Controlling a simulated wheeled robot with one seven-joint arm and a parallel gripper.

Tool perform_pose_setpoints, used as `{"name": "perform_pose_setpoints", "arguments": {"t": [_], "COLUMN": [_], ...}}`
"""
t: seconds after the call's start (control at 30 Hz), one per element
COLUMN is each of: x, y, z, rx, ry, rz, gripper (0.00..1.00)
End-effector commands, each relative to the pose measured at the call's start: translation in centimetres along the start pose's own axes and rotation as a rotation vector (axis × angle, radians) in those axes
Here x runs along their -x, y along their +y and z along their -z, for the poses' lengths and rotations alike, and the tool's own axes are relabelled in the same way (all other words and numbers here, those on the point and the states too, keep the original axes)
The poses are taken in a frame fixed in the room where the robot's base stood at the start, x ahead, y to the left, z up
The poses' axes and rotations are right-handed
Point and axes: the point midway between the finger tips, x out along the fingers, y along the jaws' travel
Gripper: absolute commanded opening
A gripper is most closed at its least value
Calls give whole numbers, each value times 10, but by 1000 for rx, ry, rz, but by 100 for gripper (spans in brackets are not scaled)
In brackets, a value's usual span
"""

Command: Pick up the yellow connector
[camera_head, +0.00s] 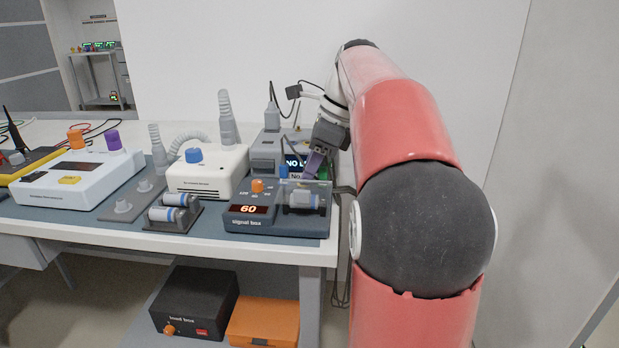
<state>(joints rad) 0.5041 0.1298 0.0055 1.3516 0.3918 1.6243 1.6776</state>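I cannot make out a yellow connector for certain. A small flat yellow piece (70,180) lies on the front of the white device at the left, but I cannot tell if it is a connector. My gripper (313,168) points down over the right end of the bench, behind the dark signal box (259,224) and in front of the grey unit with a lit display (266,150). A purplish finger shows; the gap between the fingers is not clear, nor whether anything is held.
The white device (88,190) has orange and purple knobs. A cream box with a blue knob (208,178) and grey hoses stands mid-bench. Two cylinders (173,212) lie in a holder near the front edge. A dark box (192,300) and an orange case (263,322) sit below.

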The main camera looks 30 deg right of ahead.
Motion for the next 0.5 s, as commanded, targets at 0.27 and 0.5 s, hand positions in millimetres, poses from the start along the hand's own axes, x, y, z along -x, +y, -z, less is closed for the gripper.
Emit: {"name": "perform_pose_setpoints", "arguments": {"t": [0.27, 0.5], "x": [-5, -5], "y": [0, 0], "z": [0, 0], "rx": [1, 1], "ry": [1, 1], "rz": [0, 0], "gripper": [26, 0]}}
